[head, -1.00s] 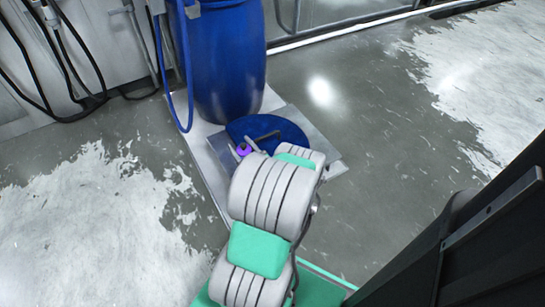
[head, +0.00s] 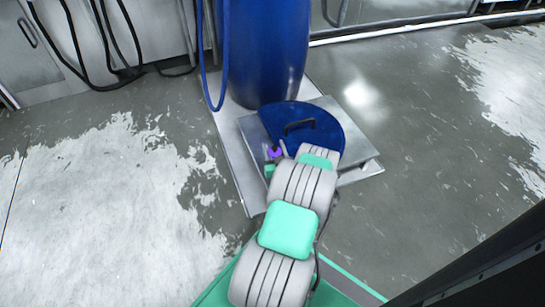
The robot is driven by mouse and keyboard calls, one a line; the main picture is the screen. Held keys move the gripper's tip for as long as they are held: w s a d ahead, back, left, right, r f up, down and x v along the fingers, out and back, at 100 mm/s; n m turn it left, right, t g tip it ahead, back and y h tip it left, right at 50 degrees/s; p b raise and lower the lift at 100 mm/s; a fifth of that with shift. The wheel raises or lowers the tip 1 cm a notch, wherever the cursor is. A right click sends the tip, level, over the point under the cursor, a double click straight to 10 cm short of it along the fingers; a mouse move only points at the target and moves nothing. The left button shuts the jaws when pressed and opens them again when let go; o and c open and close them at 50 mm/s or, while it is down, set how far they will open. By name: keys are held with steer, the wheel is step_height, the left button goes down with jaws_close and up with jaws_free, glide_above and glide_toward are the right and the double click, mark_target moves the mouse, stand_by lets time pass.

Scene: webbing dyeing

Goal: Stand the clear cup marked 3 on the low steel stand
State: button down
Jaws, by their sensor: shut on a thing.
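My gripper (head: 275,151) is small in the head view, at the far end of my arm, above the left edge of a blue half-round lid. It is shut on a small purple thing (head: 274,153) between its grey fingers. I cannot tell whether this is the clear cup; no clear wall or mark 3 can be made out. A low, flat steel stand (head: 359,163) is on the floor in front of the blue barrel. My arm hides part of its near side.
The blue lid (head: 325,135) with a black handle lies over the stand's middle. A tall blue barrel (head: 268,55) stands behind on a pale base plate (head: 232,150). A blue hose (head: 203,80) hangs at its left. Bare steel shows right of the lid. Floor is open on both sides.

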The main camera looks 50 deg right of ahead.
steer(key=f, duration=0.1)
steer(key=w+f+b, duration=0.1)
steer(key=f, duration=0.1)
steer(key=f+b, duration=0.1)
steer(key=f, duration=0.1)
steer(key=shift+w+d+f, duration=0.1)
steer(key=shift+w+d, duration=0.2)
steer(key=shift+w, duration=0.1)
steer(key=c, duration=0.6)
jaws_free()
